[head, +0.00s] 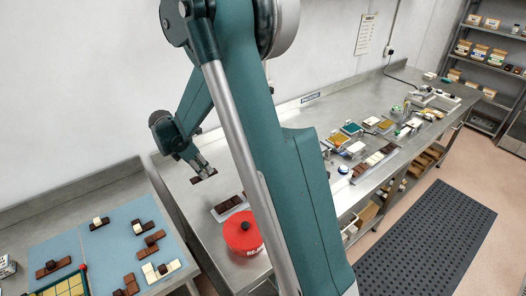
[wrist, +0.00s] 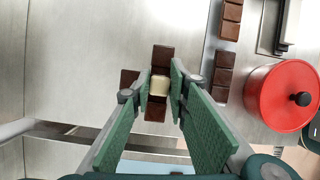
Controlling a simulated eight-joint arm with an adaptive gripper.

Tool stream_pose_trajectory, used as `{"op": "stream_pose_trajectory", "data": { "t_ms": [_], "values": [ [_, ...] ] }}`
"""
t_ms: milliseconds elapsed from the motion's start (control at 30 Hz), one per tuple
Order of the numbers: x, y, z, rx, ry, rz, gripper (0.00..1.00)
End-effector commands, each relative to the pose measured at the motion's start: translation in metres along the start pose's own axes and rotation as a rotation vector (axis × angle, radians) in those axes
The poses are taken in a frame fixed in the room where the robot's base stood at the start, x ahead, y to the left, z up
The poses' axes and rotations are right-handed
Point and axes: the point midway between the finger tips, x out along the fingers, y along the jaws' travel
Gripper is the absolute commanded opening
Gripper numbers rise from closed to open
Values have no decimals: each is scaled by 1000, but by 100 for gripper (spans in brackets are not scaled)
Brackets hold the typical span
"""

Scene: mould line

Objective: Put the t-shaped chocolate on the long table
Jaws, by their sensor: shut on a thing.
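My gripper (head: 202,163) is shut on the t-shaped chocolate (head: 205,175). In the wrist view, the fingertips (wrist: 160,86) close on its cream-coloured middle cell. Dark brown cells of the chocolate (wrist: 158,58) show above, below and to the left of that cell. The chocolate is held over the near left end of the long steel table (head: 181,203), which also fills much of the wrist view (wrist: 75,60). It appears to be above the surface, but its exact height is hard to tell.
A red lidded pot (head: 240,236) and a tray with a brown bar (head: 228,205) stand right of the chocolate. Bare steel lies around and left of it. A lower table with blue mats (head: 110,245) holds several chocolate shapes. Colourful trays (head: 352,129) stand farther along.

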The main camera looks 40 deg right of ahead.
Motion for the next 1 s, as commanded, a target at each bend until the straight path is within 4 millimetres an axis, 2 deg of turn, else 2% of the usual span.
{"op": "stream_pose_trajectory", "data": {
  "t_ms": [233, 633, 1000],
  "values": [
    [9, 1, -4, 0, 0, 0, 0],
    [52, 2, -21, 0, 0, 0, 0],
    [58, 2, -23, 0, 0, 0, 0]
  ]
}}
